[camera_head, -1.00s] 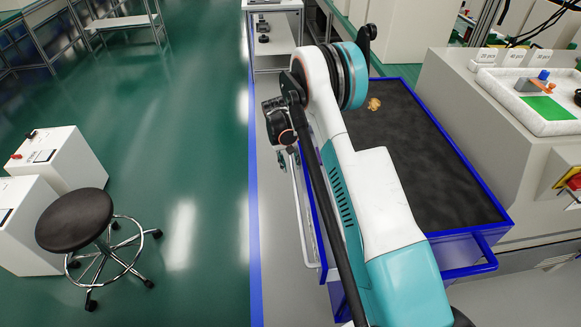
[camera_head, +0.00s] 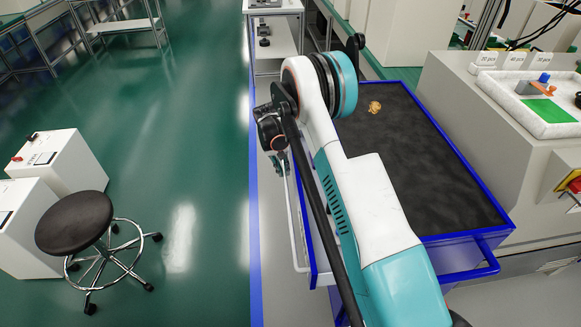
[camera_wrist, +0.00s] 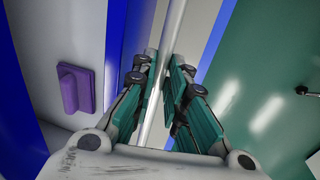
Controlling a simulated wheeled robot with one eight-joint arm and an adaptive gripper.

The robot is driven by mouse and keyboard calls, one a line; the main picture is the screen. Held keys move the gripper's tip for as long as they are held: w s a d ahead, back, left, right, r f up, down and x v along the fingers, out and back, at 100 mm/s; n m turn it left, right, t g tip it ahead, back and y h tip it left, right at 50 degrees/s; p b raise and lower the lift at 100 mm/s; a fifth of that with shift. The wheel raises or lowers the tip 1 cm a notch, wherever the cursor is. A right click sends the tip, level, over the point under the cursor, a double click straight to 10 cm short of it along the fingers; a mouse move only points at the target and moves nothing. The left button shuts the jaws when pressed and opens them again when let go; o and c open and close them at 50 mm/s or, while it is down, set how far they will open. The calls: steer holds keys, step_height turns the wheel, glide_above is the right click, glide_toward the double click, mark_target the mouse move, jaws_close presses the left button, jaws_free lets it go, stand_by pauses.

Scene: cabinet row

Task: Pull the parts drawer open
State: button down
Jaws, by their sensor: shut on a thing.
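The parts drawer's handle is a long pale bar (camera_head: 292,215) on the left side of a blue cart (camera_head: 462,152). In the wrist view the bar (camera_wrist: 172,28) runs down between my fingers. My gripper (camera_wrist: 161,72) is shut on this bar, with one green-padded finger on each side. In the head view my gripper (camera_head: 281,158) is small and partly hidden by my arm at the far end of the bar. The bar stands out to the left of the cart's side. The drawer's inside is hidden behind my arm.
A brown object (camera_head: 374,107) lies on the cart's black top. A black-seated stool (camera_head: 74,222) and white boxes (camera_head: 58,160) stand far left. The green floor between is clear. A purple block (camera_wrist: 74,88) sits on a pale panel in the wrist view.

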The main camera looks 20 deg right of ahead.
steer(key=w+a, duration=0.3)
steer(key=a, duration=0.8)
steer(key=c, duration=1.6)
jaws_free()
steer(key=shift+r, duration=0.1)
step_height(320, 180, up, 12)
steer(key=a, duration=0.2)
steer(key=shift+w+f, duration=0.2)
steer(key=shift+w, duration=0.2)
steer(key=shift+a, duration=0.1)
